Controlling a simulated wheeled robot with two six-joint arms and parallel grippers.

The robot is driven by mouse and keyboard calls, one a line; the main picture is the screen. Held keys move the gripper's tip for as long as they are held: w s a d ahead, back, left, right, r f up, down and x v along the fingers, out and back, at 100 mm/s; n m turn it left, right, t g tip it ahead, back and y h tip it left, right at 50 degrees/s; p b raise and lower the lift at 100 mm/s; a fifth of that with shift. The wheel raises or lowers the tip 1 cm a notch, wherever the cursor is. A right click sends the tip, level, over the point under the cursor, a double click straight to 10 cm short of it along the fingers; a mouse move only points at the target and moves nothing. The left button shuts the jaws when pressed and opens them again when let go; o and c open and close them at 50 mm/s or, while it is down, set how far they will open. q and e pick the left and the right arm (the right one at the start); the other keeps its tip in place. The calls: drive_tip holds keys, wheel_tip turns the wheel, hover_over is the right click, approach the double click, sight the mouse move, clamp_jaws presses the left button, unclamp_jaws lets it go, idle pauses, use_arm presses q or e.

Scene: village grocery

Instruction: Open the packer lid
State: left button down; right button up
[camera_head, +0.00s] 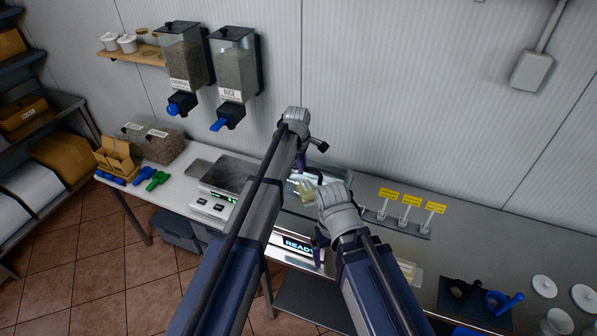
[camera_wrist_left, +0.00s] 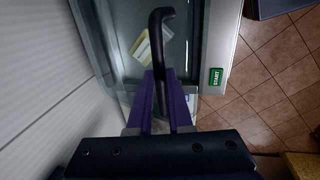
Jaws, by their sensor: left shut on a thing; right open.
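The packer (camera_head: 283,240) is the metal machine at the middle of the counter with a lit "READY" display. In the left wrist view its metal rim (camera_wrist_left: 216,50) carries a green START button (camera_wrist_left: 216,77). A black bent handle (camera_wrist_left: 166,18) runs between the purple fingers of my left gripper (camera_wrist_left: 163,95), which is shut on it. A glassy surface with a yellow and white packet (camera_wrist_left: 150,46) shows behind the handle. In the head view my left gripper (camera_head: 301,163) is mostly hidden behind its arm. My right gripper (camera_head: 319,240) is open and empty over the packer's front. I cannot tell the lid's angle.
A scale (camera_head: 222,185) stands left of the packer, with green and blue scoops (camera_head: 152,179) beyond it. Yellow-tagged stands (camera_head: 408,210) are to the right. Two wall dispensers (camera_head: 235,75) hang above the counter. The wall is close behind my left gripper.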

use_arm(q)
drive_tip(key=w+d+r+p, duration=0.2)
drive_tip(key=w+r+p, duration=0.1)
drive_tip(key=w+r, duration=0.2)
drive_tip(key=shift+w+p, duration=0.4)
drive_tip(key=shift+w, duration=0.25)
drive_tip(key=shift+d, duration=0.1)
drive_tip(key=c, duration=1.2)
unclamp_jaws()
drive_tip(key=o, duration=0.4)
drive_tip(key=shift+w+f, duration=0.15)
drive_tip(key=shift+c, duration=0.2)
drive_tip(key=shift+s, duration=0.2)
